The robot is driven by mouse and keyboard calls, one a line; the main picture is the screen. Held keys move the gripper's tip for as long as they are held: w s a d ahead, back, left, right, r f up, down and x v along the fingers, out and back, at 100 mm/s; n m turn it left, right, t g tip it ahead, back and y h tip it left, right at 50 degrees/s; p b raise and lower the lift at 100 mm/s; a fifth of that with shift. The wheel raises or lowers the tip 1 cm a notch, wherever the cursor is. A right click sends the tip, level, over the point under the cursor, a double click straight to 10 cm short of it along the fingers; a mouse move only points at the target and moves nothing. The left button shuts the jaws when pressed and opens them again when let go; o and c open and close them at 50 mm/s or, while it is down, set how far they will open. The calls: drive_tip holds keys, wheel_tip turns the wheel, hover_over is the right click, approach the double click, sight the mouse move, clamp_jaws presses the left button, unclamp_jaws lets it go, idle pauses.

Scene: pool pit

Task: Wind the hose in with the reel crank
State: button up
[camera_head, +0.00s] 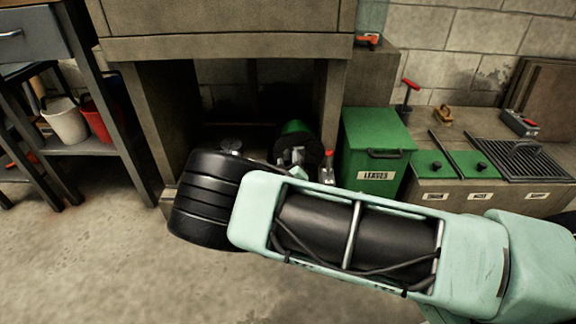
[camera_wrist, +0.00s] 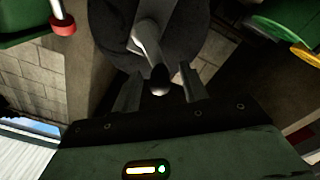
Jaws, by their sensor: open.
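The hose reel, with a green part (camera_head: 297,128) and a dark round face, sits in the shaded opening under the bench in the head view. In the wrist view its dark disc (camera_wrist: 192,35) fills the top middle. A grey crank arm (camera_wrist: 148,38) crosses the disc and ends in a rounded handle (camera_wrist: 159,80) pointing toward the camera. My gripper (camera_wrist: 160,75) is open, with one finger on each side of the handle; gaps show between handle and fingers. In the head view my arm hides much of the reel's lower front. I cannot make out the hose.
The bench's leg (camera_head: 158,125) and a green box labelled LEAVES (camera_head: 378,140) flank the opening. A red-knobbed part (camera_wrist: 62,22) and a green and yellow round thing (camera_wrist: 285,30) border the wrist view. Clear floor (camera_head: 110,255) lies at left.

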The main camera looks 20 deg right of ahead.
drive_tip(key=shift+w, duration=0.15)
clamp_jaws()
drive_tip(key=shift+d+r+m+p, duration=0.15)
drive_tip(key=shift+m+p, duration=0.15)
drive_tip(key=shift+p, duration=0.05)
